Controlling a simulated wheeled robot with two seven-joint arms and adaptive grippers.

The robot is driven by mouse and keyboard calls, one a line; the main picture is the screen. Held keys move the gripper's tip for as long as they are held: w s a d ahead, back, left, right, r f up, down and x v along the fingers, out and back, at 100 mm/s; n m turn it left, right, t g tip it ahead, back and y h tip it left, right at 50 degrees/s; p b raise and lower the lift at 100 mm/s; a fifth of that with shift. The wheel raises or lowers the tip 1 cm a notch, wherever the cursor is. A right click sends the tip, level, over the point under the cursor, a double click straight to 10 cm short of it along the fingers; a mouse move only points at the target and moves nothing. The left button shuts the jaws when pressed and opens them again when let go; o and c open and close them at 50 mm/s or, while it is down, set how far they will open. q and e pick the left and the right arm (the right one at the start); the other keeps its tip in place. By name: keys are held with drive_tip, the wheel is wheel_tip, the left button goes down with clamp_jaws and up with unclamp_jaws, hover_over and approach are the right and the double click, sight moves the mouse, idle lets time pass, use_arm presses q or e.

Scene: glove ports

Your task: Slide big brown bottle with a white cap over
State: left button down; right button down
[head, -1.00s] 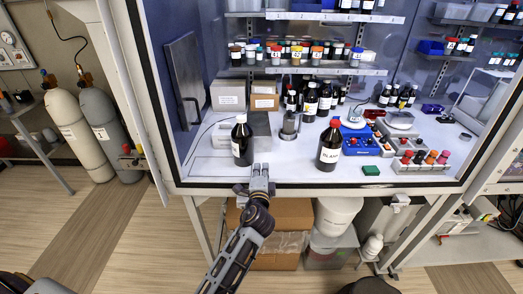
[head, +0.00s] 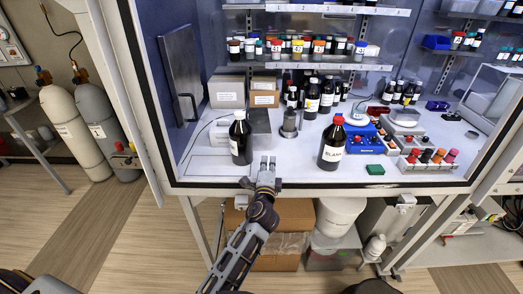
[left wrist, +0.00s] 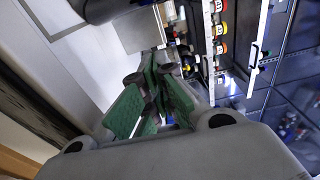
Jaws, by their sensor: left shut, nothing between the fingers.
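The big brown bottle with a white cap (head: 241,142) stands upright near the front edge of the hood's work surface, at the left. My left gripper (head: 267,162) is at the front edge of the surface, to the right of this bottle and apart from it in the picture. Its fingers are shut and empty. In the left wrist view its green finger pads (left wrist: 152,100) are together. I cannot clearly make out the bottle in that view. My right gripper is not in view.
A brown bottle with a red cap (head: 332,145) stands to the right of my gripper. A grey block (head: 261,128) and a metal cylinder (head: 289,125) stand behind.

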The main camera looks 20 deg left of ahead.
use_arm(q)
drive_tip(key=shift+w, duration=0.1)
drive_tip(key=shift+w+a+p, duration=0.2)
drive_tip(key=shift+w+a, duration=0.1)
drive_tip(key=shift+w, duration=1.3)
drive_tip(key=shift+w+a+p, duration=0.25)
drive_tip(key=shift+w+a, duration=0.1)
drive_tip(key=shift+w, duration=1.2)
drive_tip(key=shift+w+a+p, duration=0.2)
drive_tip(key=shift+w+a, duration=0.1)
drive_tip(key=shift+w, duration=1.3)
drive_tip(key=shift+s+a+p, duration=0.45)
drive_tip(key=shift+a, duration=0.4)
drive_tip(key=shift+s+a+p, duration=0.4)
drive_tip(key=shift+a, duration=0.4)
drive_tip(key=shift+s+a, duration=0.1)
drive_tip(key=shift+a, duration=0.1)
